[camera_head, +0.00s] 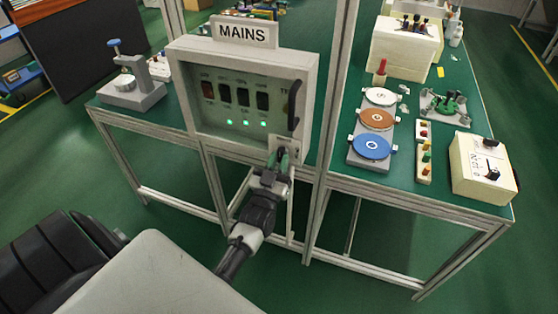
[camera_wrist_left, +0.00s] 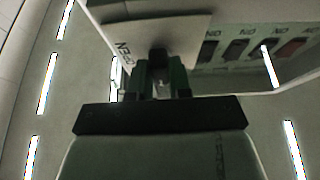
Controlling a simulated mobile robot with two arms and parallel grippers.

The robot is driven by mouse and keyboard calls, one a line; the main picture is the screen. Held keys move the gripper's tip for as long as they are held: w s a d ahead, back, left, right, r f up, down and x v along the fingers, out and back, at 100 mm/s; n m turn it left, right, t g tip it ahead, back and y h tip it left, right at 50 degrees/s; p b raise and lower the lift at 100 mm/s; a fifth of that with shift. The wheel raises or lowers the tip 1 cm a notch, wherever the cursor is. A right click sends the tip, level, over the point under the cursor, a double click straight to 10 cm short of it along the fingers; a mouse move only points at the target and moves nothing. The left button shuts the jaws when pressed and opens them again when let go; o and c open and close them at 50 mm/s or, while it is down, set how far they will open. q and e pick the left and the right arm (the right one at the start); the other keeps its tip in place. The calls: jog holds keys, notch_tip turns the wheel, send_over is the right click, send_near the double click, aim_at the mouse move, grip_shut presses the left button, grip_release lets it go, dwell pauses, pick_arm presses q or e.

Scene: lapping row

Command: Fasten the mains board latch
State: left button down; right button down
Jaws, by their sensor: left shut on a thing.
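The mains board (camera_head: 312,72) is a pale upright box under a MAINS sign (camera_head: 245,31). Dark switches and several green lights show on its front, and a black handle (camera_head: 294,106) is at its right side. My left gripper (camera_head: 279,158) is at the board's lower right corner, shut on the small dark latch (camera_wrist_left: 159,59). In the left wrist view the green-tipped fingers (camera_wrist_left: 160,78) hold it beside a pale plate (camera_wrist_left: 125,42) marked OPEN. The fingers hide part of the latch, so I cannot tell its exact position. My right gripper is not in view.
The right bench (camera_head: 420,90) carries a rack of three discs (camera_head: 376,118), a cream meter box (camera_head: 484,168) and a tool holder (camera_head: 404,45). A grey fixture (camera_head: 132,90) stands on the left bench. Metal frame posts rise close on both sides of the board.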

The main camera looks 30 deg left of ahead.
pick_arm(q)
jog(key=c, duration=1)
grip_release()
jog(key=shift+c, duration=0.2)
jog(key=b+v, duration=0.2)
jog(key=v, duration=0.9)
jog(key=s+d+f+m+g+h, duration=0.1)
jog(key=s+d+f+g+h, duration=0.2)
jog(key=f, duration=0.7)
jog(key=s+d+f+m+g+h, duration=0.1)
jog(key=s+d+f+g, duration=0.2)
jog(key=f, duration=0.8)
jog(key=s+d+f+m+g+h, duration=0.1)
jog(key=s+f+g+h, duration=0.3)
jog(key=f, duration=0.6)
jog(key=s+f+m+g+y, duration=0.1)
jog(key=s+f+g, duration=0.4)
jog(key=s, duration=0.7)
jog(key=s+f+m+g+y, duration=0.1)
jog(key=s+f+g, duration=0.5)
jog(key=s+f, duration=0.3)
jog(key=s, duration=0.3)
jog(key=shift+s+a+y, duration=0.25)
jog(key=shift+s+y, duration=0.05)
